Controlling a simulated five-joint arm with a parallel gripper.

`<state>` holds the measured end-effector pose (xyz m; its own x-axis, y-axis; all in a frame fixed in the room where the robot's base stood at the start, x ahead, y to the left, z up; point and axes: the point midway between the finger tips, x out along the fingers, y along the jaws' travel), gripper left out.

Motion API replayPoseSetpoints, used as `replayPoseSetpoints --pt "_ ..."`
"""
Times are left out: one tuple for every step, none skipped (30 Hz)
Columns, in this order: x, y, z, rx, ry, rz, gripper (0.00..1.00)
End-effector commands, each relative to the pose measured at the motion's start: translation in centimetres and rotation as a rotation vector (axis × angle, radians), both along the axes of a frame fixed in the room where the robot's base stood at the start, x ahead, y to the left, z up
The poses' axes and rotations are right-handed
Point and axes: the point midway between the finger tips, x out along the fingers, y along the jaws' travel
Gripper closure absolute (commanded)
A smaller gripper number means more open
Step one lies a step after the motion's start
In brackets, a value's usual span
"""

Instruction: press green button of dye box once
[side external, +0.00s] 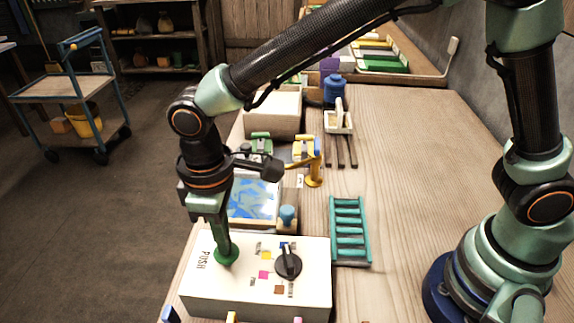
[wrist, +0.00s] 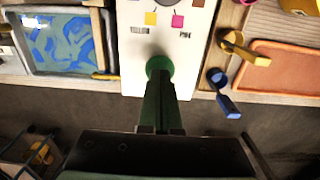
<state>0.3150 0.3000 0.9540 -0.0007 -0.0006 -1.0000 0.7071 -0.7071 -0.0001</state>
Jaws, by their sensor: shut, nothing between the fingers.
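The dye box (side external: 252,302) is a white box at the front of the bench, marked PUSH, with a black dial (side external: 288,264) and small coloured squares on top. Its round green button (side external: 227,257) is on the top near the PUSH lettering. My gripper (side external: 224,250) is shut and points down, its tip at the button and covering part of it. In the wrist view the button (wrist: 158,66) shows just beyond the shut fingertips. The tip appears to be touching it or very close; I cannot tell whether the button is pressed down.
A tray with blue patterned liquid (side external: 252,200) lies behind the box. A teal rack (side external: 348,230) lies to the right. A yellow tool (wrist: 240,47), a blue tool (wrist: 222,92) and an orange tray (wrist: 285,68) are beside the box.

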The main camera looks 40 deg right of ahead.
Motion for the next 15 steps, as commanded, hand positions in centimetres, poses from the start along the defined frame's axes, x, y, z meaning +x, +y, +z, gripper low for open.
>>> replayPoseSetpoints --pt "0.0 0.0 0.2 0.001 -0.001 0.0 1.0" --pt "0.0 0.0 0.4 0.001 -0.001 0.0 1.0" --pt "0.1 0.0 0.8 0.002 -0.002 0.0 1.0" --pt "0.1 0.1 1.1 0.003 -0.003 0.0 1.0" --pt "0.1 0.1 1.3 0.003 -0.003 0.0 1.0" --pt "0.1 0.1 1.7 0.002 -0.002 0.0 1.0" --pt "0.1 0.1 2.0 0.003 -0.003 0.0 1.0" --pt "0.1 0.1 2.3 0.003 -0.003 0.0 1.0" --pt "0.1 0.1 2.6 0.003 -0.003 0.0 1.0" --pt "0.1 0.1 2.9 0.003 -0.003 0.0 1.0" --pt "0.1 0.1 3.2 0.003 -0.003 0.0 1.0" --pt "0.1 0.1 3.5 0.002 -0.002 0.0 1.0" --pt "0.0 0.0 3.8 0.002 -0.002 0.0 1.0" --pt "0.0 0.0 4.0 0.002 -0.002 0.0 1.0" --pt "0.1 0.1 4.4 0.003 -0.003 0.0 1.0"
